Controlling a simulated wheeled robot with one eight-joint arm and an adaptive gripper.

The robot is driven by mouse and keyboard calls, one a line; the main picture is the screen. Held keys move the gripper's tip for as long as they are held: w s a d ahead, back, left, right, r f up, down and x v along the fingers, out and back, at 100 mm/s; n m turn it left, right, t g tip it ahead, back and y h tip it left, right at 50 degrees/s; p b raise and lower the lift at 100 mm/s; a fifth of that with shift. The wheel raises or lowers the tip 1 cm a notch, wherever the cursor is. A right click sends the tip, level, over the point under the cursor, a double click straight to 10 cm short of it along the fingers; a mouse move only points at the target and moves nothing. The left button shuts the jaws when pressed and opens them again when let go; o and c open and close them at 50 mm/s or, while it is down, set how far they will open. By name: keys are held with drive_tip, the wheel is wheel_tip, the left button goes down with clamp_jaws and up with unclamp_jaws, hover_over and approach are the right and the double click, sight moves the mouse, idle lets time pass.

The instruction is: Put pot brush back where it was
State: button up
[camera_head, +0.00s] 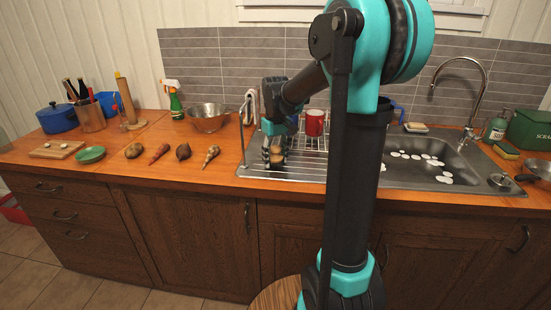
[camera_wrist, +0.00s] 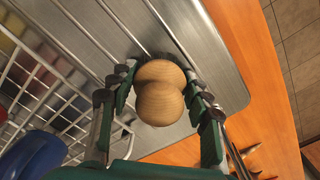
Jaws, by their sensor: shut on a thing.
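The pot brush (camera_wrist: 160,95) has a round, double-bulged wooden handle, with a bit of dark bristle showing at its far edge. In the wrist view my gripper (camera_wrist: 160,80) is shut on it, one finger on each side of the wood. The brush is over the ridged steel drainboard (camera_wrist: 215,60); I cannot tell whether its bristles touch the metal. In the head view my gripper (camera_head: 275,158) is low over the left end of the drainboard (camera_head: 300,174), beside the dish rack, and mostly hides the brush.
A white wire dish rack (camera_head: 312,144) with a red mug (camera_head: 314,122) stands close on the right. A towel stand (camera_head: 251,106) is just behind my gripper. A steel bowl (camera_head: 208,118) and several vegetables are further left. The sink (camera_head: 420,165) is right of my arm.

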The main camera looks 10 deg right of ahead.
sight(276, 146)
drive_tip(key=o, duration=1.2)
drive_tip(key=shift+f, duration=0.1)
wheel_tip(276, 146, up, 12)
drive_tip(key=shift+r, duration=0.15)
